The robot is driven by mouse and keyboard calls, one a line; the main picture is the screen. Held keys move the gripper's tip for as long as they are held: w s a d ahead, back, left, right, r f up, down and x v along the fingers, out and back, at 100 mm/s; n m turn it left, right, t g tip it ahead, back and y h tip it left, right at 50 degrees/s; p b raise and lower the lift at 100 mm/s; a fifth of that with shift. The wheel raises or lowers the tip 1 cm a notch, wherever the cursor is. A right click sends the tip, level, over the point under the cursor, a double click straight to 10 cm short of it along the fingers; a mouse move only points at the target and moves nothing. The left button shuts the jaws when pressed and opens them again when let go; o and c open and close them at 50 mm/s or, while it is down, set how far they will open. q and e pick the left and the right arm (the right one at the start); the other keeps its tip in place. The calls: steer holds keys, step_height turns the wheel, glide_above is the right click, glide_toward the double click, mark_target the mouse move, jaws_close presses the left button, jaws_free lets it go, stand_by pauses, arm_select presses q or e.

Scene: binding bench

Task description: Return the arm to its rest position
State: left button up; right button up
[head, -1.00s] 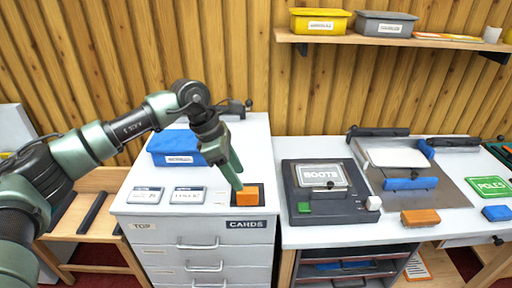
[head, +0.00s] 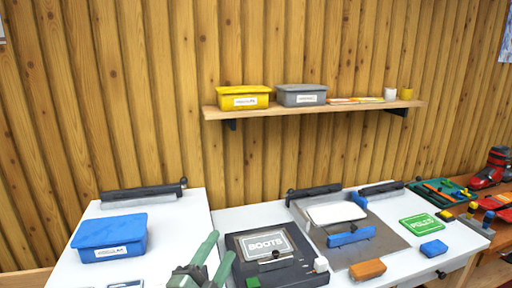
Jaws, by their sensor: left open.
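My left gripper (head: 221,245) is at the bottom edge of the head view, with its two green fingers spread apart and nothing between them. It shows in front of the gap between the white cabinet top (head: 165,230) and the bench with the black BOOTS device (head: 275,262). Most of my left arm is below the picture. My right gripper is not in view.
A blue lidded box (head: 109,240) and a dark bar (head: 143,192) lie on the cabinet top. A board with a blue clamp (head: 351,236), an orange block (head: 367,269) and a green POLES card (head: 421,228) are right. A shelf (head: 330,107) holds a yellow box (head: 243,98).

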arm_select(q)
steer(key=s+a+f+n+g+y, duration=0.45)
steer(key=a+f+n, duration=0.25)
steer(key=f, duration=0.4)
steer(key=s+a+f+n+g+y, duration=0.15)
steer(key=s+f+g, duration=0.3)
steer(key=s, duration=0.45)
steer(key=s+a+f+n+g, duration=0.2)
steer(key=s+f+n+g, duration=0.1)
steer(key=s+f, duration=0.4)
steer(key=s+a+f+n+g, duration=0.25)
steer(key=s+f, duration=0.25)
steer(key=s, duration=0.5)
step_height(320, 180, down, 25)
steer(key=g, duration=0.2)
steer(key=s+a+f+g, duration=0.1)
steer(key=s+a+f, duration=0.1)
steer(key=s+f, duration=1.5)
steer(key=shift+s+a, duration=0.15)
steer(key=shift+s, duration=0.1)
